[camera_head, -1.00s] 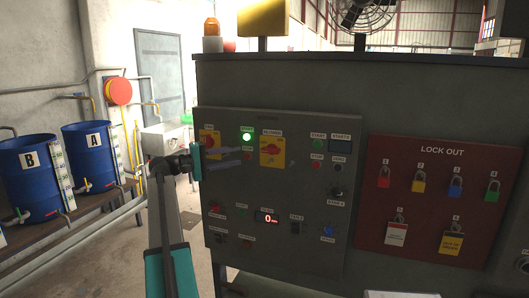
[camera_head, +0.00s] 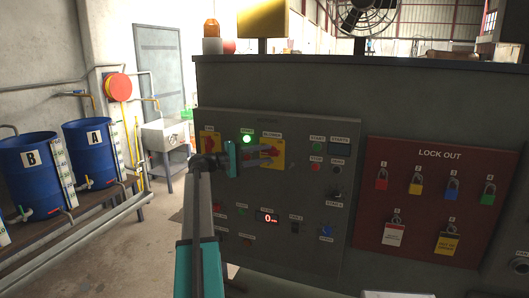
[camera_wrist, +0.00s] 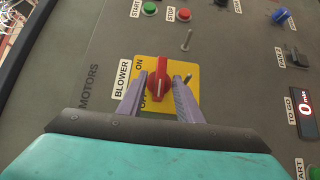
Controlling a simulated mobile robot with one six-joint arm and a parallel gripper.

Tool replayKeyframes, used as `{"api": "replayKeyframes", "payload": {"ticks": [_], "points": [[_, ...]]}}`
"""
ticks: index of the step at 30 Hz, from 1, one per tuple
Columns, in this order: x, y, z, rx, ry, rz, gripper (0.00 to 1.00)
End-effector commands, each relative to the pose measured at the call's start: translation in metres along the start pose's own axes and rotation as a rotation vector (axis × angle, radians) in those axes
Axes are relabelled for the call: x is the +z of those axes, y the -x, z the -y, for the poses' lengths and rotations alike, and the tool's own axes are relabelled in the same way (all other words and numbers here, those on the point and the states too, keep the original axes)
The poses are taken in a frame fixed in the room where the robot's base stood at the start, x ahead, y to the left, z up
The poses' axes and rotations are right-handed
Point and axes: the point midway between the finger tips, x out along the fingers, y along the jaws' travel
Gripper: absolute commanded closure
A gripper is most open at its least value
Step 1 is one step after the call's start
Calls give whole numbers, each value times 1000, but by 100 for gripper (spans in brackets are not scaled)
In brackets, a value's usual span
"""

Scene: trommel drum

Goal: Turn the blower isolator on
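The blower isolator is a red rotary handle (camera_wrist: 158,86) on a yellow plate (camera_wrist: 190,72) marked ON and OFF, with a BLOWER label beside it. In the head view the yellow plate (camera_head: 279,142) is partly hidden by my fingers. My gripper (camera_head: 273,156) reaches in from the left at the panel. In the wrist view my gripper (camera_wrist: 172,80) is open, with one finger on each side of the red handle. I cannot tell whether either finger touches it.
The grey control panel (camera_head: 290,205) carries other buttons and knobs close by. A second yellow isolator (camera_head: 207,143) is on the left, near a lit green lamp (camera_head: 247,139). A thin metal peg (camera_wrist: 187,40) sticks out near the blower plate. A red lock-out board (camera_head: 425,210) is at right.

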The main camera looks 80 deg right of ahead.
Motion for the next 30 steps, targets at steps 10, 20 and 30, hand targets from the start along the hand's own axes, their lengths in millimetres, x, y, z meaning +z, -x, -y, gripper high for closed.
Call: {"api": "replayKeyframes", "payload": {"ticks": [10,20,30], "points": [[0,-5,0,0,0,0,68],[-9,-12,0,0,1,2,100],[-1,-3,-1,-27,-28,-4,100]]}}
